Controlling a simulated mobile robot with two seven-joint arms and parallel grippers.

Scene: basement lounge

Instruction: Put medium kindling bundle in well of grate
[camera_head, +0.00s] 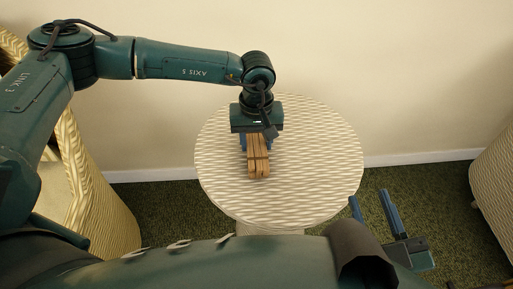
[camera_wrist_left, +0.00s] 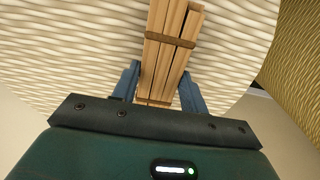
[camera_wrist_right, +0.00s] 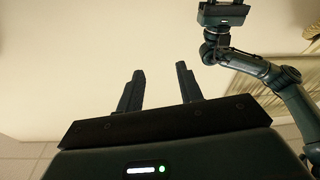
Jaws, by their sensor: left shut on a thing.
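A bundle of wooden kindling sticks (camera_head: 259,160), tied with a brown band, is at the round table. It also shows in the left wrist view (camera_wrist_left: 172,40). My left gripper (camera_head: 256,142) points down over the table and is shut on the bundle near one end. In the left wrist view its blue fingers (camera_wrist_left: 160,88) sit on both sides of the sticks. I cannot tell whether the bundle touches the table. My right gripper (camera_head: 372,203) is open and empty, right of the table; its apart fingers show in the right wrist view (camera_wrist_right: 160,88). No grate is visible.
The round table (camera_head: 325,150) has a pale wavy-patterned top, bare around the bundle. A yellow patterned armchair (camera_head: 100,200) stands at the left, and another patterned seat (camera_head: 495,175) at the right edge. A plain wall (camera_head: 400,80) is behind, and green carpet (camera_head: 160,205) lies below.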

